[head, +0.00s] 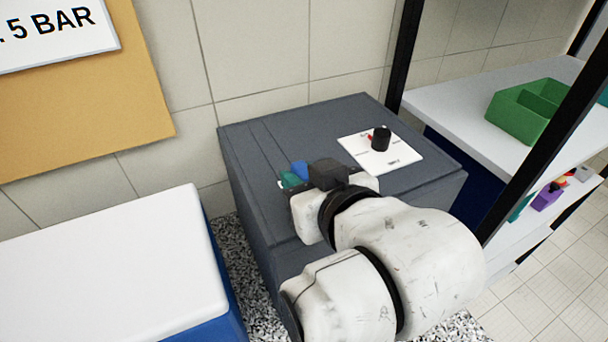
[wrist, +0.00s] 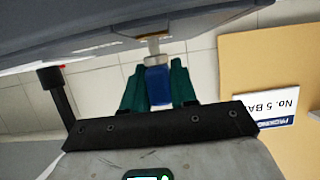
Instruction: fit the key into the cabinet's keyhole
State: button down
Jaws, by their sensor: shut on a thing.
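My gripper (wrist: 158,85) has green fingers and is shut on the key (wrist: 158,82), holding it by its blue head. The key's pale metal shank (wrist: 154,47) points away from the fingers toward the dark grey cabinet (wrist: 95,35). Its tip is at or very near a small light-coloured spot on the cabinet; I cannot tell whether it is in the keyhole. In the head view the blue key head (head: 299,168) shows beside a green finger (head: 290,180), above the left part of the cabinet's top (head: 270,135). My wrist hides the area in front.
A white plate with a black knob (head: 381,138) sits on the cabinet's top, right of my gripper. A white-topped blue unit (head: 120,270) stands at left. A black-framed shelf with a green bin (head: 530,108) stands at right. A tiled wall is behind.

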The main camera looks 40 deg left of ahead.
jog(key=shift+f+b, duration=0.35)
jog(key=shift+f, duration=0.4)
jog(key=c, duration=0.8)
grip_release()
jog(key=shift+d, duration=0.1)
jog(key=b+v, duration=0.1)
jog(key=v, duration=0.9)
jog(key=shift+s+d+r, duration=0.15)
jog(key=shift+s+d, duration=0.05)
jog(key=shift+d, duration=0.05)
